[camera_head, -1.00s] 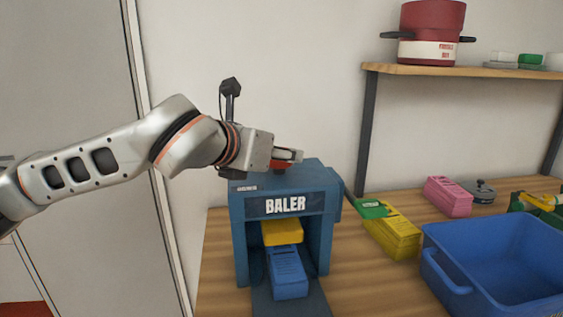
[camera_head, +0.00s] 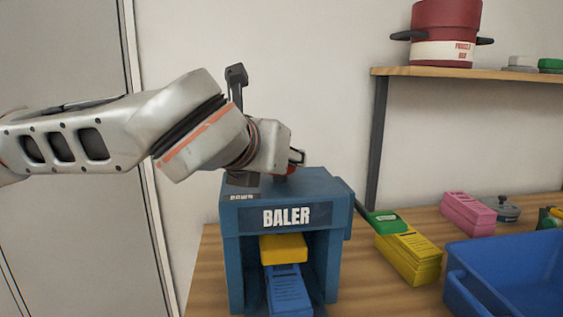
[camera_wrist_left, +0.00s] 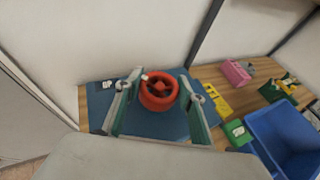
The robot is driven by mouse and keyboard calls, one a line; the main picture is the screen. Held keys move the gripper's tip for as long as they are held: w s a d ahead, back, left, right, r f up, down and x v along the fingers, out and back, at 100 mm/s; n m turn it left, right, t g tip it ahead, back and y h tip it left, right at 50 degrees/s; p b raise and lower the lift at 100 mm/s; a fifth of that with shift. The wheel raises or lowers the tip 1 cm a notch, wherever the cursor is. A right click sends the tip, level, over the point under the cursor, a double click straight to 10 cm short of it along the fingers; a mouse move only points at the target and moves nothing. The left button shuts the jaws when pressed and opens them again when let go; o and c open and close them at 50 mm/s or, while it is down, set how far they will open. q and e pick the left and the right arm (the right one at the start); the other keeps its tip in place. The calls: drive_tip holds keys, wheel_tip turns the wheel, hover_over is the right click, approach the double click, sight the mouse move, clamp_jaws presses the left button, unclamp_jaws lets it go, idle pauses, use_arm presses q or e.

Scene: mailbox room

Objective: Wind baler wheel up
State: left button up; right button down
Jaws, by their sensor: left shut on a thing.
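The blue baler (camera_head: 287,217) stands on the wooden table, with a yellow press block (camera_head: 284,248) inside above a blue bundle (camera_head: 288,290). Its red wheel (camera_wrist_left: 159,91) is on top and shows in the left wrist view between my fingers; in the head view the arm hides most of it. My left gripper (camera_head: 297,165) is over the baler's top at the wheel, shut on it. In the left wrist view the fingers of the left gripper (camera_wrist_left: 158,100) stand on both sides of the wheel. My right gripper is not in view.
Right of the baler are a yellow bundle (camera_head: 409,256) with a green block (camera_head: 386,222), a pink bundle (camera_head: 468,214) and a blue bin (camera_head: 505,275). A shelf (camera_head: 470,71) with a red pot (camera_head: 445,35) is above right. A lever (camera_head: 236,87) rises behind the arm.

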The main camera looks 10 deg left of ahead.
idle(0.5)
use_arm(q)
drive_tip(key=o, duration=1.1)
drive_tip(key=shift+o, duration=0.2)
drive_tip(key=d+v, duration=0.1)
drive_tip(key=v, duration=1.1)
drive_tip(key=shift+a, duration=0.3)
